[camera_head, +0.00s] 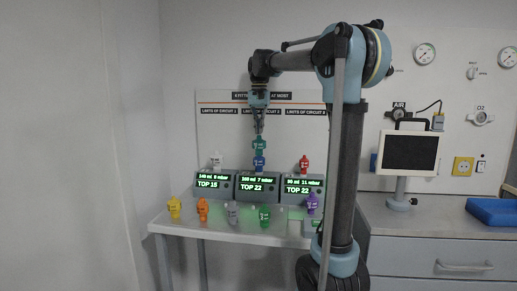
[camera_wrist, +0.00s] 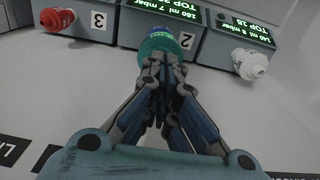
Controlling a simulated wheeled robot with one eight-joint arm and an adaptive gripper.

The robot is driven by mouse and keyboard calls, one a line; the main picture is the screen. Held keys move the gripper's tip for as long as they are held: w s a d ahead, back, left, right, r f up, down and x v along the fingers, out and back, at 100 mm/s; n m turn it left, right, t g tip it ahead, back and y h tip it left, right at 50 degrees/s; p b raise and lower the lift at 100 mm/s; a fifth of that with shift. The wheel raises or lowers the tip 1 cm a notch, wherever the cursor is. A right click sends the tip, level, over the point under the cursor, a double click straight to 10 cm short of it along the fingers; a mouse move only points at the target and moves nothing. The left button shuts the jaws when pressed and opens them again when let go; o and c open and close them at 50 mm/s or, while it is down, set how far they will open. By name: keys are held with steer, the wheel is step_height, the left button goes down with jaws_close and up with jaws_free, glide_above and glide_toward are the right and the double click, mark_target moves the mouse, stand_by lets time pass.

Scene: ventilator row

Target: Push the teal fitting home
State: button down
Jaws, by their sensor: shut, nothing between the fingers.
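The teal fitting (camera_head: 257,146) stands upright on top of a blue fitting (camera_head: 259,163), on the middle ventilator (camera_head: 258,187). In the wrist view the teal fitting (camera_wrist: 158,41) is seen from above, just beyond my fingertips, and hides most of what is under it. My gripper (camera_head: 258,131) points down right above the teal fitting. Its fingers are shut with nothing between them; the tips also show in the wrist view (camera_wrist: 165,62). Whether the tips touch the fitting's top, I cannot tell.
A white fitting (camera_head: 216,160) is on the left ventilator and a red one (camera_head: 304,163) on the right ventilator. Yellow (camera_head: 174,207), orange (camera_head: 202,210), grey (camera_head: 233,216), green (camera_head: 264,216) and purple (camera_head: 312,203) fittings stand along the front of the table. A labelled board (camera_head: 220,133) stands behind.

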steer(key=shift+f, duration=0.8)
stand_by(0.4)
steer(key=shift+r, duration=3.55)
